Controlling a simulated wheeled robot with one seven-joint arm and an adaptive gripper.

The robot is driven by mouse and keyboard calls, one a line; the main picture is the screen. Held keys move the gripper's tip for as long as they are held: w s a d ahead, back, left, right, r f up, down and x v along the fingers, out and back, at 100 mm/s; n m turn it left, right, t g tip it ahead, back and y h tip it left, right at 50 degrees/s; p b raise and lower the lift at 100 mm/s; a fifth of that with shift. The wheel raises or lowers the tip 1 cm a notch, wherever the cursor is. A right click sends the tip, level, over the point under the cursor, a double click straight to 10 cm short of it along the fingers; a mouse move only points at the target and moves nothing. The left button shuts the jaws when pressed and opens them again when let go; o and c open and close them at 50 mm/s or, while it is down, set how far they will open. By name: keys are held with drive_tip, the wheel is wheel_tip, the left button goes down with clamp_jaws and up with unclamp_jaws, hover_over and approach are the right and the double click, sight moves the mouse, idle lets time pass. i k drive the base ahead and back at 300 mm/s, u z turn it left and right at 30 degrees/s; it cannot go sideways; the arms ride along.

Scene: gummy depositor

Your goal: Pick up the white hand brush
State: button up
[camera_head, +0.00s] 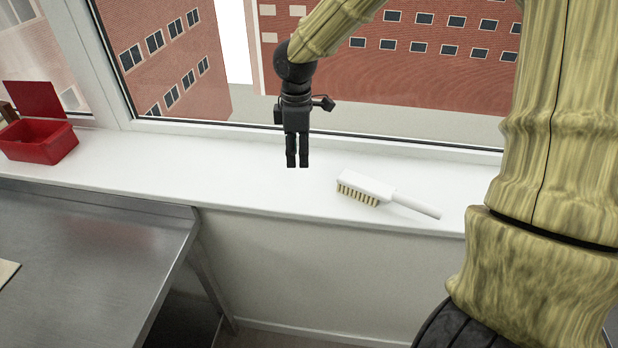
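The white hand brush (366,187) lies on the white windowsill, right of the picture's middle. Its head with pale bristles is at the left, and its white handle points right and toward the front edge of the sill. My gripper (297,165) points down to the left of the brush, apart from it. Its two dark fingers are close together with a thin gap between them, and nothing shows in their grip. I cannot tell its exact height above the sill.
The white windowsill (235,180) is clear around the brush, with the window pane behind it. An open red box (40,140) stands on the sill at the far left. A metal table (80,250) stands in front at the left.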

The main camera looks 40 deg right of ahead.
sight(358, 185)
drive_tip(key=u, duration=1.2)
drive_tip(key=i, duration=0.5)
drive_tip(key=z, duration=2.25)
